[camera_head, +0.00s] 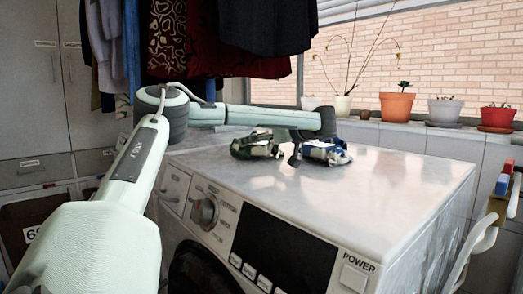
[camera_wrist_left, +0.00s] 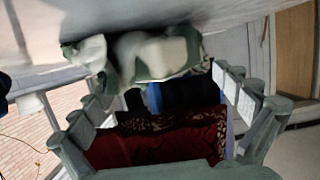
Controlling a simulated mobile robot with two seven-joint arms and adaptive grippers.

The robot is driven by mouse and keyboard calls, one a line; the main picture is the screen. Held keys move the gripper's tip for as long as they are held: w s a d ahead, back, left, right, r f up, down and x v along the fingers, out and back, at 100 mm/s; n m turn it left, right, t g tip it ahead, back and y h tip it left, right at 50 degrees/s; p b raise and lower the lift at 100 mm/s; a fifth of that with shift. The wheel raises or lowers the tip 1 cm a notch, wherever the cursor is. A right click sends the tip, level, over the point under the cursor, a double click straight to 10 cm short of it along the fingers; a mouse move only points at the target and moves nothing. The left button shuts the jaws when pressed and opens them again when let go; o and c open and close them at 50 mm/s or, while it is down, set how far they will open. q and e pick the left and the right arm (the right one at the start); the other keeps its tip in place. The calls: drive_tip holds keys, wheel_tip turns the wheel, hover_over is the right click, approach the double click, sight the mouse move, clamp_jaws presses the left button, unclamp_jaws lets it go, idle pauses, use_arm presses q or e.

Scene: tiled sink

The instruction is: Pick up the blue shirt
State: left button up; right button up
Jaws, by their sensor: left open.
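The blue shirt (camera_head: 326,151) is a small crumpled blue and white bundle on the pale top of the washing machine (camera_head: 390,185), near its back edge. A green and white crumpled cloth (camera_head: 257,145) lies to its left. It also shows in the left wrist view (camera_wrist_left: 150,55), beyond the fingertips. My left gripper (camera_head: 296,150) is low over the machine top, between the two bundles and close to the blue shirt's left side. In the left wrist view the left gripper (camera_wrist_left: 157,85) has its fingers wide apart, with nothing held. My right gripper is not in view.
Dark and red clothes (camera_head: 215,45) hang behind the machine. Potted plants, including an orange pot (camera_head: 397,107), line the window ledge at the back right. The right and front parts of the machine top are clear. Grey cabinets (camera_head: 30,95) stand at the left.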

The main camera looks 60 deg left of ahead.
use_arm(q)
drive_tip(key=shift+f, duration=0.1)
drive_tip(key=c, duration=1.6)
drive_tip(key=shift+r, duration=0.25)
drive_tip(key=shift+c, duration=0.6)
drive_tip(key=shift+r, duration=0.6)
clamp_jaws()
wheel_tip(320, 180, up, 8)
drive_tip(key=shift+f, duration=0.2)
drive_tip(key=shift+r, duration=0.45)
drive_tip(key=c, duration=0.5)
unclamp_jaws()
drive_tip(key=shift+c, duration=0.2)
drive_tip(key=o, duration=1.8)
